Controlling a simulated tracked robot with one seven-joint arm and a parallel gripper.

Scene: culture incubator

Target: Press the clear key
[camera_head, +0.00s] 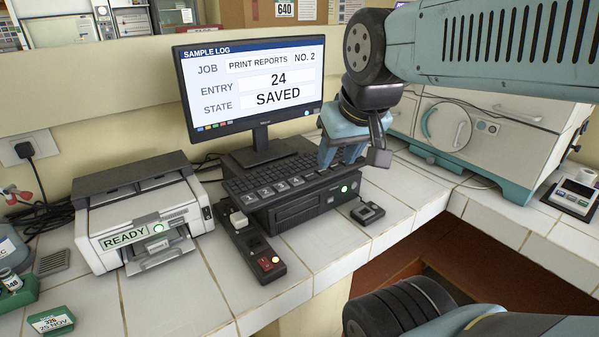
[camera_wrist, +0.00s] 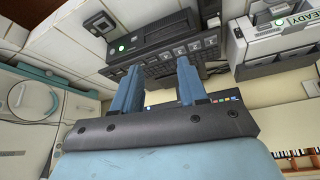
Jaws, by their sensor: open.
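A dark keyboard (camera_head: 262,178) lies in front of the monitor (camera_head: 252,82), on top of a black computer case (camera_head: 305,203). Its front row has several large numbered keys (camera_head: 275,187). I cannot make out a key marked clear. In the wrist view, the two blue fingers of my gripper (camera_wrist: 158,82) stand apart before the keyboard (camera_wrist: 160,65); contact cannot be told.
A printer (camera_head: 145,217) showing "READY" stands left of the keyboard. A black power strip (camera_head: 250,247) with a red switch lies in front. A small button box (camera_head: 368,212) sits right of the case. A white and teal machine (camera_head: 480,135) stands at right.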

